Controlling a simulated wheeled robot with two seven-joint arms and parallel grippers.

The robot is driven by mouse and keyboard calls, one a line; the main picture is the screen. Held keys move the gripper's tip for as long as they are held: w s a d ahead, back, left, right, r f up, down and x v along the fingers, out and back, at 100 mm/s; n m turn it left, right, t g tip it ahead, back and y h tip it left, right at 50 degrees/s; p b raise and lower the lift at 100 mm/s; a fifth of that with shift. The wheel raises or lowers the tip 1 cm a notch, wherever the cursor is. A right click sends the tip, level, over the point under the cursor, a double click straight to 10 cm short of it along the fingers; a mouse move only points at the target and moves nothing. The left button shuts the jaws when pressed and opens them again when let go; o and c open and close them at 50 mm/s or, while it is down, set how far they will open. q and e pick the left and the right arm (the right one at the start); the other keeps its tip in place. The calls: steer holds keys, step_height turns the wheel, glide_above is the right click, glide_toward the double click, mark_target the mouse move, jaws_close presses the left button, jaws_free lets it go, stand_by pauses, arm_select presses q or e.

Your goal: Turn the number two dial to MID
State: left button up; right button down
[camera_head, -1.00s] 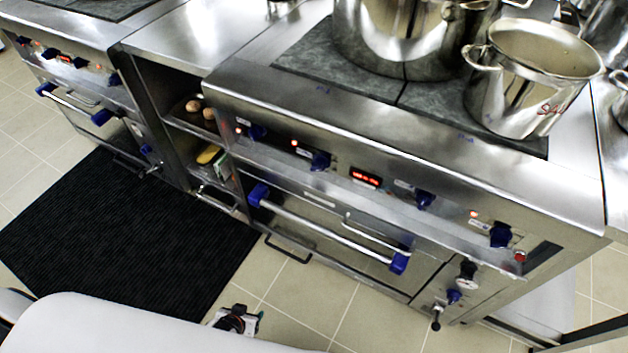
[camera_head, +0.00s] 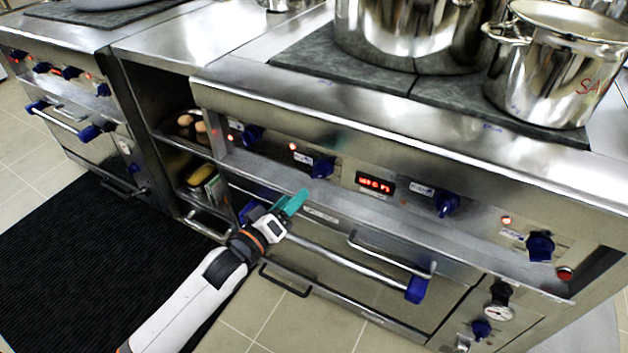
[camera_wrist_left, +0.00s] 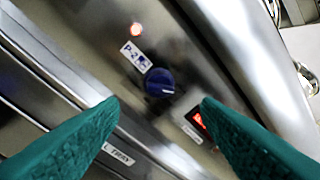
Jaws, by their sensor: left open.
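The number two dial (camera_head: 322,166) is a dark blue knob on the steel front panel of the near stove, second from the left. In the left wrist view the dial (camera_wrist_left: 160,83) sits beside a label reading P-2, with a short white mark on its face. I cannot read any setting marks. My left gripper (camera_head: 297,202) has teal fingers and is in front of the panel, below and left of the dial. In the left wrist view its fingers (camera_wrist_left: 160,104) are spread with the dial between and beyond them, apart from it. My right gripper is out of view.
Other blue dials (camera_head: 446,203) and a red display (camera_head: 375,184) line the panel. The oven door handle (camera_head: 340,257) runs below, near my gripper. Steel pots (camera_head: 548,75) stand on the hob above. A black mat (camera_head: 60,255) lies on the floor.

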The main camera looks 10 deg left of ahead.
mark_target(315, 177)
arm_select(q)
steer(key=b+x, duration=0.1)
steer(key=x, duration=0.8)
steer(key=shift+w+d+b, duration=0.1)
steer(key=shift+w+b, duration=0.15)
steer(key=shift+b, duration=0.05)
steer(key=shift+c, duration=0.4)
steer(key=c, duration=0.9)
